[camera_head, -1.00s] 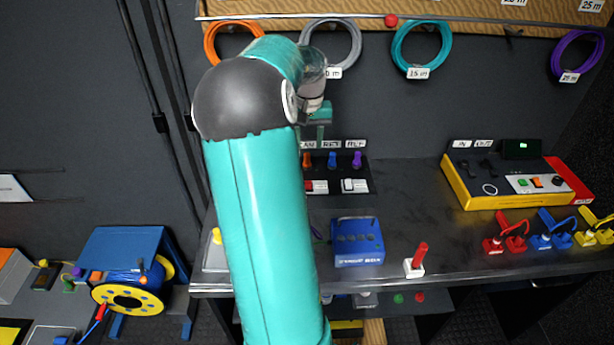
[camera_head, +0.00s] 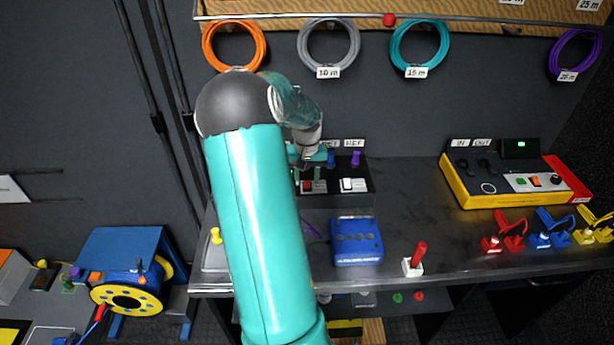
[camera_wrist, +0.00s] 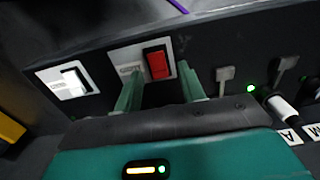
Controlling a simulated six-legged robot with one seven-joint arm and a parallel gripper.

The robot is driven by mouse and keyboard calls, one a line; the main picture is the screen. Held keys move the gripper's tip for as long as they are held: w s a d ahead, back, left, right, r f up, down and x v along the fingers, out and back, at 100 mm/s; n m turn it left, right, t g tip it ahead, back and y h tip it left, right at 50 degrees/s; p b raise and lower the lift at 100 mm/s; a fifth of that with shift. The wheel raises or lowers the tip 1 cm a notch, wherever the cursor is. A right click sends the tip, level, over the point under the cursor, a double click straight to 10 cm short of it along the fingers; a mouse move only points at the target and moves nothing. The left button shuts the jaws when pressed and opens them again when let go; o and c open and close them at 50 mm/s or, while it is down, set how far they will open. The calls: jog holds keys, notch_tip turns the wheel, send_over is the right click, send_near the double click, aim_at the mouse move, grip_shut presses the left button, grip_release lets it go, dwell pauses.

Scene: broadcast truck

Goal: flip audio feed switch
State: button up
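A black switch panel (camera_head: 333,188) stands at the back of the bench, with a red rocker switch (camera_head: 307,187) on the left and a white rocker switch (camera_head: 352,185) on the right. In the wrist view the red rocker (camera_wrist: 157,65) sits on a pale plate, and the white rocker (camera_wrist: 76,82) is to its left. Their labels are too blurred to read, so I cannot tell which is the audio feed switch. My gripper (camera_head: 307,178) is open just in front of the panel. In the wrist view its green fingers (camera_wrist: 161,88) flank the red rocker, with no visible contact.
A blue box (camera_head: 357,242) and a red lever on a white base (camera_head: 413,262) stand near the bench's front edge. A yellow-and-red console (camera_head: 515,182) is at the right. In the wrist view, grey toggles (camera_wrist: 225,82) and cable plugs (camera_wrist: 284,110) are right of the fingers.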

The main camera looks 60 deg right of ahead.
jog(key=shift+c, duration=0.2)
grip_shut()
jog(key=shift+r, duration=0.1)
jog(key=shift+s+a+t+h, duration=0.1)
jog(key=shift+a+t+h, duration=0.1)
jog(key=shift+t+h, duration=0.45)
jog(key=shift+s+a+t+h, duration=0.1)
jog(key=shift+a+t+h, duration=0.15)
jog(key=shift+h, duration=0.8)
jog(key=shift+o, duration=0.2)
grip_release()
jog(key=shift+r, duration=0.1)
